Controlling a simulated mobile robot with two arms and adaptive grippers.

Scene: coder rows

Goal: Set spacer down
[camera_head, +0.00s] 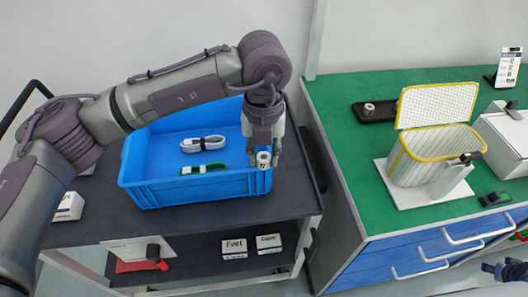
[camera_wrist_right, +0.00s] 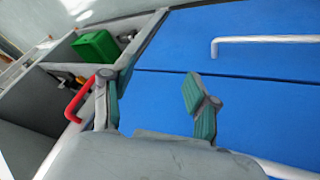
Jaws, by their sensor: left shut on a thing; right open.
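The spacer (camera_head: 263,159), a small pale cylinder with a hole in its end, is between the fingertips of my left gripper (camera_head: 264,150). That gripper points down and is shut on it, over the right end of the blue crate (camera_head: 150,190). I cannot tell whether the spacer touches the crate. My right gripper (camera_wrist_right: 150,95) is open and empty in the right wrist view, in front of blue drawer fronts. In the head view part of it (camera_head: 510,270) shows at the lower right edge.
The crate holds a white coiled cable (camera_head: 203,144) and a green item (camera_head: 203,169). It stands on a dark cart top (camera_head: 95,215). On the green bench (camera_head: 350,150) are a black holder with a pale ring (camera_head: 375,111), a yellow-rimmed mesh basket (camera_head: 432,160) and a grey box (camera_head: 508,140).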

